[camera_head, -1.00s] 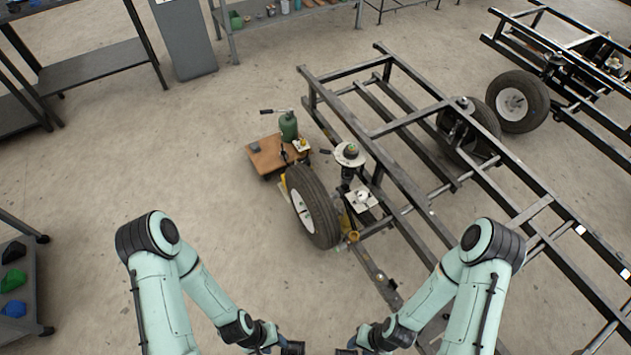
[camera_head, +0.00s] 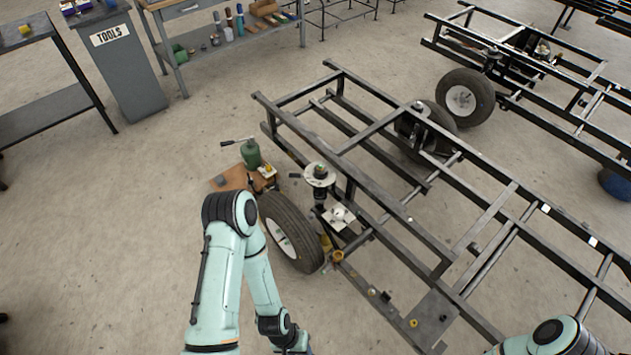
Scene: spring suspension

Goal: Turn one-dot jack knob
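A green jack body (camera_head: 250,154) with a lever handle stands on a brown board left of the near wheel. The one-dot knob cannot be made out; dot marks are too small to tell. A round plate with a dark top (camera_head: 320,174) sits above the spring suspension, with a short dark handle at its left. The near wheel (camera_head: 290,232) is beside the frame. My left arm comes down in front of the wheel; its gripper is cut off at the bottom edge. Only a shoulder part of my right arm shows at the lower right; its gripper is out of view.
The black metal frame (camera_head: 455,262) fills the right side. A second frame with a wheel (camera_head: 466,98) stands at the upper right. A tools cabinet (camera_head: 122,62) and shelves stand at the back left. The floor at left is clear.

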